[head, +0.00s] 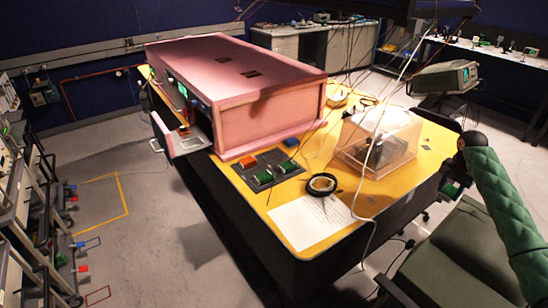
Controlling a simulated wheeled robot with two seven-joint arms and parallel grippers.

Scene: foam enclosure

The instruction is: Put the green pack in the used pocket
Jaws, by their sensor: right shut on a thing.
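My right gripper (454,178) is small and dark at the right edge of the yellow table, below the black joint of my green quilted arm. It is shut on what looks like a green pack (450,189), small and partly hidden. A dark tray (251,173) lies before the pink foam enclosure (240,85). I cannot read which pocket is the used one. My left gripper is not in view.
A clear box (385,140) stands between my right gripper and the dark tray. A black ring-shaped thing (322,184) and a white sheet (308,222) lie near the table's front. Cables hang over the table. A green chair (455,255) stands at the lower right.

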